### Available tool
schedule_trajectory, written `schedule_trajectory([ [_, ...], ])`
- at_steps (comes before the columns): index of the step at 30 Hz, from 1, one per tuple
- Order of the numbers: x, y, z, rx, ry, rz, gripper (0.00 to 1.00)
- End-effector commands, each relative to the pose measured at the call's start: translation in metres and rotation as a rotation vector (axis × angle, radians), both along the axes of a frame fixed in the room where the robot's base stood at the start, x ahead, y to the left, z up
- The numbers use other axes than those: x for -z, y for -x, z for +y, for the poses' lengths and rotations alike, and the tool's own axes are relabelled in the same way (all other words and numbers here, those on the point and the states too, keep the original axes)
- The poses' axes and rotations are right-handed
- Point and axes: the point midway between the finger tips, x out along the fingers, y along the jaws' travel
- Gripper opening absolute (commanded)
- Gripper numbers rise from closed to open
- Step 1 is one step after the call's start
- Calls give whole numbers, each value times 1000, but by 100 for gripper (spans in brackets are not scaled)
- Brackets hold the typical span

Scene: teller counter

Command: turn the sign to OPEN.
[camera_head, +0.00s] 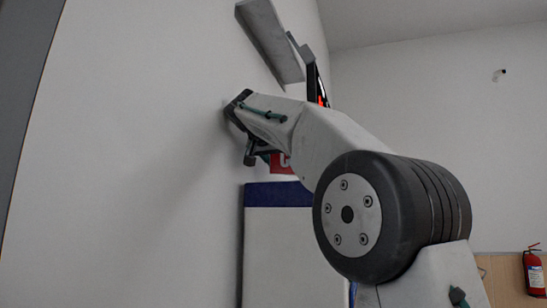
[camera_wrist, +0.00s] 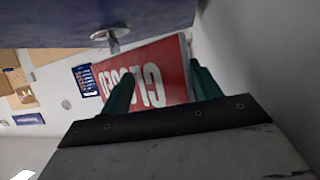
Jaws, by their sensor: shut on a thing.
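The red sign (camera_wrist: 158,75) shows white letters reading CLOSED, upside down in the wrist view. In the head view only a small red corner of the sign (camera_head: 280,163) with part of a white letter shows below my arm. My gripper (camera_wrist: 160,78) is shut on the sign, with one teal finger on each side of it in the wrist view. In the head view my gripper (camera_head: 263,157) is mostly hidden behind my wrist, close to the wall.
A white panel with a blue top band (camera_head: 278,195) stands below the sign. A metal knob (camera_wrist: 113,42) sits on a blue surface near the sign. A grey slanted board (camera_head: 270,40) is above my arm. A fire extinguisher (camera_head: 534,270) is far right.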

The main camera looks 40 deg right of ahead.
Motion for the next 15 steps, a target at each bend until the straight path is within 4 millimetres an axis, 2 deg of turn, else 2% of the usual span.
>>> schedule_trajectory([
  [1, 3, 1, -4, 12, 0, 10, 44],
  [15, 2, 0, 6, 13, 4, 11, 47],
])
